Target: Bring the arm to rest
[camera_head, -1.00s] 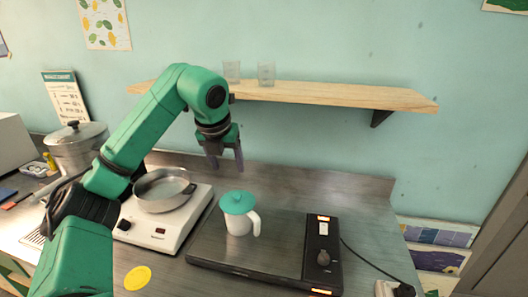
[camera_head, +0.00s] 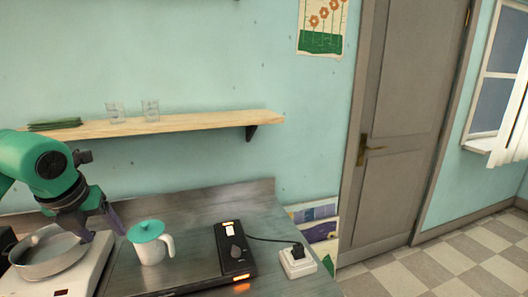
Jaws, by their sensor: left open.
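My left arm is green and comes in from the left edge. Its gripper (camera_head: 101,228) is open and empty, with its dark fingers pointing down above the white hot plate, beside the metal pan (camera_head: 47,252). To its right, apart from the fingers, a white mug (camera_head: 152,252) with a teal lid (camera_head: 146,231) stands upright on the dark induction plate (camera_head: 185,272). My right gripper does not show.
A wooden shelf (camera_head: 200,123) with two clear glasses (camera_head: 150,110) hangs on the wall above. A black-plugged white socket block (camera_head: 297,262) sits on the counter's right part. Beyond the counter are a grey door (camera_head: 405,120) and open checkered floor (camera_head: 455,270).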

